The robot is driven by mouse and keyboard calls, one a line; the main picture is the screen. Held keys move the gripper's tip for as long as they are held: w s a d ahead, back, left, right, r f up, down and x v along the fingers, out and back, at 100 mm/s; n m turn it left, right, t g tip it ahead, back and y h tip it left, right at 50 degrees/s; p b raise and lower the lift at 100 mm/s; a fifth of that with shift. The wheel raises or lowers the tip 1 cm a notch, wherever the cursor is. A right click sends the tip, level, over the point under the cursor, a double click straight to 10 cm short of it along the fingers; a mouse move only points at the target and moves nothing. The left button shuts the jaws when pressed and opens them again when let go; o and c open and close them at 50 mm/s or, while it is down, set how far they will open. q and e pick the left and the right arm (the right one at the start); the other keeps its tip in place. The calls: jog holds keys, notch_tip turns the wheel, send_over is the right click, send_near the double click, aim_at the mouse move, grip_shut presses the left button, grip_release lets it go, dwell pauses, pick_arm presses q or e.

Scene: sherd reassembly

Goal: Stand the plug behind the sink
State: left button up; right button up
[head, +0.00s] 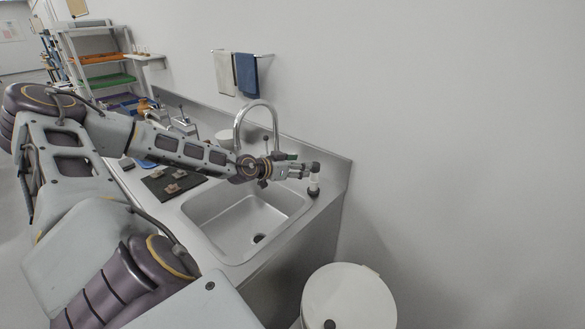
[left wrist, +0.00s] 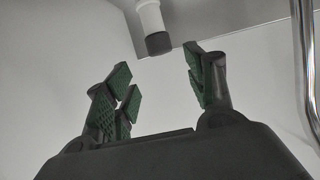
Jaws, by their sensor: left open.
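In the left wrist view the piece's white body and dark end (left wrist: 155,30) show just beyond the gap between the green-padded fingers (left wrist: 160,82). No contact with the fingers is visible. My right gripper is not in view.
A curved tap (head: 258,104) rises behind the sink, close to my left forearm. A dark mat (head: 158,187) with several sherds lies left of the sink. Towels (head: 247,76) hang on the wall.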

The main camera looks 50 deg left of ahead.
pick_arm(q)
jog(key=shift+v, duration=1.2)
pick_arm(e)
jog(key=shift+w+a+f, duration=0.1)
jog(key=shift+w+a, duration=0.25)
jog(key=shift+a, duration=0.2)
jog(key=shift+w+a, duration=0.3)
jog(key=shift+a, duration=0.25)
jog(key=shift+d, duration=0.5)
